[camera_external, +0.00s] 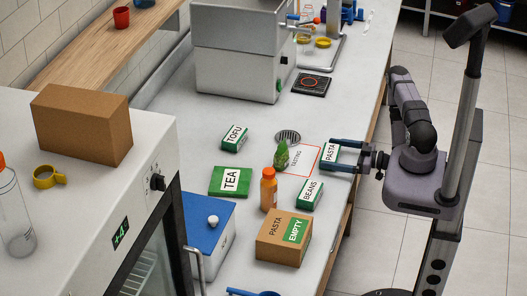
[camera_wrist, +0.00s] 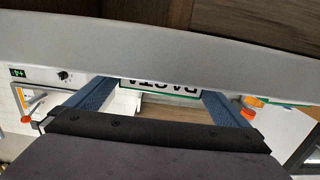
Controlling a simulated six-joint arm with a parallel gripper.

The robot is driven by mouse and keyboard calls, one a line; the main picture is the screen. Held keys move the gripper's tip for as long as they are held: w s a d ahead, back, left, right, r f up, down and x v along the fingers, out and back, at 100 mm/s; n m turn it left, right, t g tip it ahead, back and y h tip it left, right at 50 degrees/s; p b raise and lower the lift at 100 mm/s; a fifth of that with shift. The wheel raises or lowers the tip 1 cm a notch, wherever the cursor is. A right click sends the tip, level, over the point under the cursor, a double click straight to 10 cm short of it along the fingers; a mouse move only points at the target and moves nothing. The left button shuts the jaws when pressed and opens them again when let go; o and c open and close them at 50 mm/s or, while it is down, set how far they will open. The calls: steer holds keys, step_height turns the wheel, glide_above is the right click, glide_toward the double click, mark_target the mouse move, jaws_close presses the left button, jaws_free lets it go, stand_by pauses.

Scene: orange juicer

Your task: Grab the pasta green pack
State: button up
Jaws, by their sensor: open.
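The green pasta pack (camera_external: 329,151) has a white label reading PASTA and lies near the right edge of the counter. In the wrist view its label (camera_wrist: 160,87) appears upside down, between the two blue fingertips. My gripper (camera_external: 332,155) is open, reaching in from the right, with one finger on the far side of the pack and one on the near side. In the wrist view the fingers of my gripper (camera_wrist: 158,90) are wide apart. I cannot tell whether either finger touches the pack. Part of the pack is hidden.
A red-outlined area (camera_external: 312,147) lies left of the pack. Nearby are the green beans pack (camera_external: 309,194), orange bottle (camera_external: 268,189), green-topped item (camera_external: 281,155), tofu pack (camera_external: 235,138), tea pack (camera_external: 230,181) and brown pasta box marked EMPTY (camera_external: 284,239). The counter's right edge is close.

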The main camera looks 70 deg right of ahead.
mark_target(325, 152)
steer(key=shift+w+a+f+p, duration=0.15)
steer(key=shift+w+p, duration=0.25)
steer(key=shift+w, duration=0.4)
steer(key=shift+w+f+p, duration=0.1)
steer(key=shift+w+p, duration=0.3)
steer(key=shift+w, duration=0.4)
steer(key=shift+w+f, duration=0.15)
steer(key=shift+w, duration=0.85)
steer(key=shift+c, duration=0.3)
steer(key=c, duration=1)
